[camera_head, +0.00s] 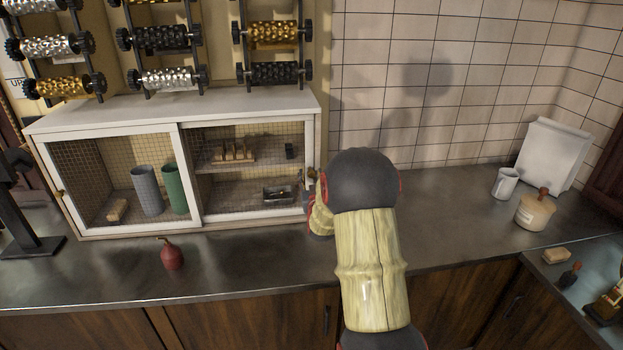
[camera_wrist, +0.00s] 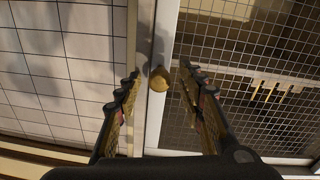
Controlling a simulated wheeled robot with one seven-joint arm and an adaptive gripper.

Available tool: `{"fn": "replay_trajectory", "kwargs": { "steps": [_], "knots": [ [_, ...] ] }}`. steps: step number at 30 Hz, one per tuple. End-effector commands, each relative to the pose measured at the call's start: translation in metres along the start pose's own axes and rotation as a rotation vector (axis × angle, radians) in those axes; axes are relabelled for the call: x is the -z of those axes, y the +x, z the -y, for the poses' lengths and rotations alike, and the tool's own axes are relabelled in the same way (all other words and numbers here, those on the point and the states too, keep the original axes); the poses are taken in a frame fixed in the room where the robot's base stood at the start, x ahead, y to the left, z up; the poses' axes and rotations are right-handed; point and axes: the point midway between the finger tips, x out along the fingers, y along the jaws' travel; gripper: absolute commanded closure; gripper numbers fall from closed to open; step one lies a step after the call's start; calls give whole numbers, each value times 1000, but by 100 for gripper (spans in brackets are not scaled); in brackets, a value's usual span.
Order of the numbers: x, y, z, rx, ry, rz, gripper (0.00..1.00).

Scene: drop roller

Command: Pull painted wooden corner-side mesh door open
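The white cabinet (camera_head: 90,118) on the counter has two white-framed mesh doors. The corner-side mesh door (camera_head: 250,214) is its right one, in line with the cabinet front and apparently shut. A brass knob (camera_head: 311,173) sits on this door's right edge. In the wrist view, the knob (camera_wrist: 158,80) sticks out from the white door frame (camera_wrist: 161,115), with mesh to its right. My gripper (camera_wrist: 159,72) is open, one finger on each side of the knob, with gaps visible on both sides. In the head view my arm hides most of my gripper.
A red bottle (camera_head: 171,255) stands on the counter before the cabinet. Embossed rollers (camera_head: 163,78) hang on racks above it. A white mug (camera_head: 505,183) and a lidded pot (camera_head: 536,211) stand at right. A tiled wall (camera_head: 450,110) is behind.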

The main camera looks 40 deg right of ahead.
Motion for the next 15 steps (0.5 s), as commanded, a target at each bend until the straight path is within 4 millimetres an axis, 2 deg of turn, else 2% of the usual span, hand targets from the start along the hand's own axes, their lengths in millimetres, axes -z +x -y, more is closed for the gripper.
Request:
{"fn": "replay_trajectory", "kwargs": {
  "steps": [7, 15],
  "knots": [
    [0, 0, 0, 0, 0, 0, 62],
    [0, 0, 0, 0, 0, 0, 77]
  ]
}}
